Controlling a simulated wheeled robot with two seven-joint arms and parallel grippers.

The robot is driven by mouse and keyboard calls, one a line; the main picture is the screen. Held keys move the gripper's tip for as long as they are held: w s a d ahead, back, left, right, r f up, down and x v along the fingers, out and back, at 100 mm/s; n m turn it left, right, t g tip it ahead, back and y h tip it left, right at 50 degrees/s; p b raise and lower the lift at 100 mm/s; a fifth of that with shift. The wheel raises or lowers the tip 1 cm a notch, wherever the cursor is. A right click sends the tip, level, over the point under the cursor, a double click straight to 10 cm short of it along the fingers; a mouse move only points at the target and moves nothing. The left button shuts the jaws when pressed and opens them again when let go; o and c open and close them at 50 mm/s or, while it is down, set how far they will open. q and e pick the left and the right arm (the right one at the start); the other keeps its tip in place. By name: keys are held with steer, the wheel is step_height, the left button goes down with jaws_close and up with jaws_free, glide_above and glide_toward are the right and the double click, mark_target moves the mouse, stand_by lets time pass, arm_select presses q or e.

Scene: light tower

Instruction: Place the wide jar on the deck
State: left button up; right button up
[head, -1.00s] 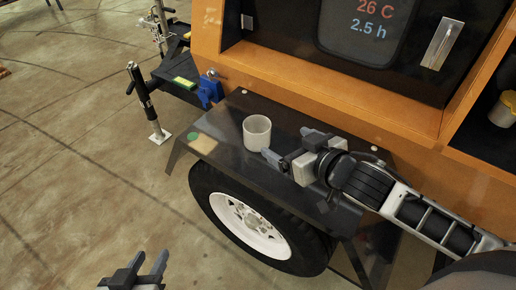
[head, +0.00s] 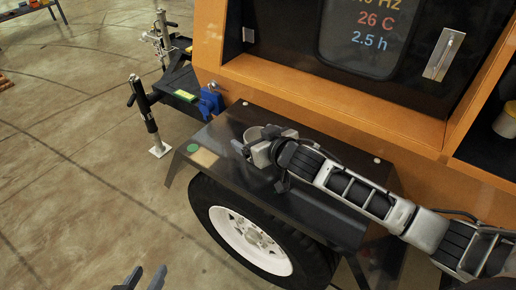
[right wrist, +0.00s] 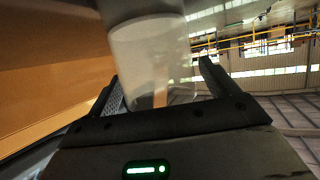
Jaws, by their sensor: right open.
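A pale, translucent wide jar (head: 252,133) stands on the black fender deck (head: 325,190), mostly hidden behind my right gripper in the head view. My right gripper (head: 260,144) is low over the deck at the jar. In the right wrist view the jar (right wrist: 152,55) fills the space between the two open fingers (right wrist: 160,88); whether either finger touches it I cannot tell. My left gripper (head: 143,279) shows only its fingertips at the bottom edge, apart and empty, over the floor.
The orange housing (head: 330,105) rises behind the deck. Another pale container (head: 506,120) stands in the right-hand recess. A jack post (head: 146,112) stands at left.

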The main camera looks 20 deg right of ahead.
steer(key=shift+w+a+f, duration=0.15)
steer(key=shift+w+f, duration=0.1)
steer(key=shift+w, duration=0.25)
steer(key=c, duration=1.2)
steer(key=shift+r, duration=0.15)
